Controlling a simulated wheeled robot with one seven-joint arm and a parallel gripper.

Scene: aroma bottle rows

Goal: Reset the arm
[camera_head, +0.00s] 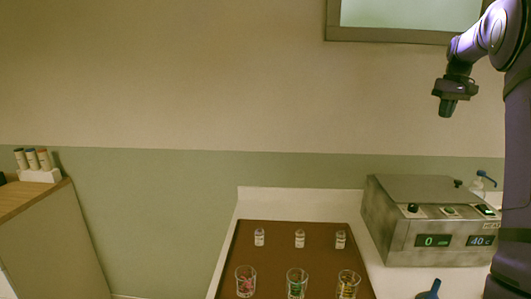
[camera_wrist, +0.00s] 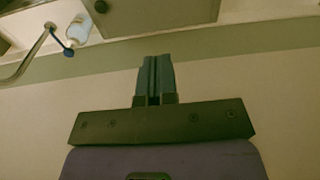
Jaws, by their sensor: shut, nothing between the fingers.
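My arm stands at the right of the head view, raised high and bent over at the top. My gripper (camera_head: 446,110) points down in front of the wall, well above the counter and apart from everything. In the wrist view my gripper (camera_wrist: 155,62) shows its two fingers side by side, shut with nothing between them. The wrist view shows the wall behind the fingers, with a grey box and a white bottle at its top.
A brown tray (camera_head: 267,268) holds three small bottles (camera_head: 299,239) behind three glasses (camera_head: 297,284). A grey heating device (camera_head: 425,222) with displays stands to its right, with a pump bottle (camera_head: 480,183) behind. A wooden cabinet (camera_head: 50,235) is at left. The air around my gripper is clear.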

